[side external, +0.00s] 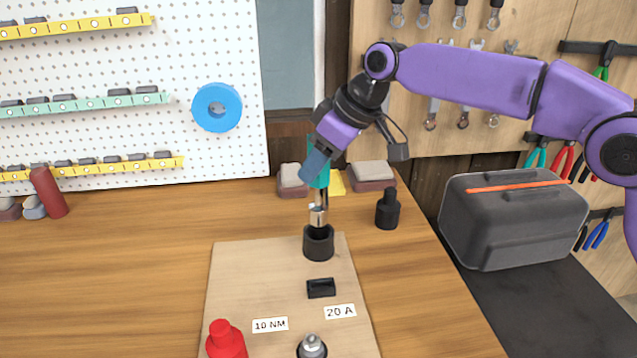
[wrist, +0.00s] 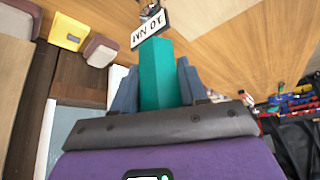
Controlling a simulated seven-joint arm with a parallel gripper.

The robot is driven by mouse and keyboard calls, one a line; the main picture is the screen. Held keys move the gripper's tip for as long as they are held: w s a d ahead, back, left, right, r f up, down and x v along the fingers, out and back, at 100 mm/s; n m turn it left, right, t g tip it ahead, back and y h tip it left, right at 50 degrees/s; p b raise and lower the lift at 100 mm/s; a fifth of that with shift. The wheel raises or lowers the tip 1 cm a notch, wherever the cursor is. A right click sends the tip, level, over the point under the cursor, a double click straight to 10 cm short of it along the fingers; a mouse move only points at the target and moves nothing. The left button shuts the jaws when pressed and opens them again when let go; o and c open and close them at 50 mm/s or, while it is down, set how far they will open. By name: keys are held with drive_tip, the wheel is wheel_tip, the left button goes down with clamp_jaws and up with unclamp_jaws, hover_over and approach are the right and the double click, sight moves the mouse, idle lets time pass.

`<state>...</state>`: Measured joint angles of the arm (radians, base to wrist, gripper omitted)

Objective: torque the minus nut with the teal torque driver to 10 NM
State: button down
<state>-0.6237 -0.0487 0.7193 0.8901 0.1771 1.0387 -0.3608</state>
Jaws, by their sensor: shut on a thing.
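The teal torque driver (side external: 320,176) stands nearly upright in my gripper (side external: 316,166), which is shut on its handle. In the wrist view the teal handle (wrist: 160,75) sits between the fingers of my gripper (wrist: 160,88). The driver's metal shaft and socket (side external: 318,214) point down at the far black terminal (side external: 318,243). The socket end is at the terminal's top. Any nut there is hidden, and I cannot tell whether the socket is seated. A second terminal with a bare metal nut (side external: 312,345) stands at the near edge.
The terminals stand on a wooden board (side external: 232,275) with a "10 NM" label (side external: 270,324), a "20 A" label (side external: 340,311) and a black fuse-like block (side external: 321,288). A red cap (side external: 226,342) is at front left, a black cap (side external: 387,210) to the right.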

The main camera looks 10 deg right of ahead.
sight(317, 185)
wheel_tip(317, 185, up, 3)
drive_tip(key=shift+f, duration=0.2)
drive_tip(key=shift+s+a+r, duration=0.2)
drive_tip(key=shift+s, duration=0.15)
drive_tip(key=s+a+n+g, duration=0.1)
drive_tip(key=s, duration=0.9)
drive_tip(key=s+a+n, duration=0.2)
drive_tip(key=s, duration=0.8)
drive_tip(key=shift+s+a+n+g+y, duration=0.2)
drive_tip(key=shift+a+n+g+y, duration=0.1)
drive_tip(key=shift+g+y, duration=0.1)
drive_tip(key=shift+f, duration=0.1)
drive_tip(key=shift+f, duration=2.2)
drive_tip(key=shift+w, duration=0.1)
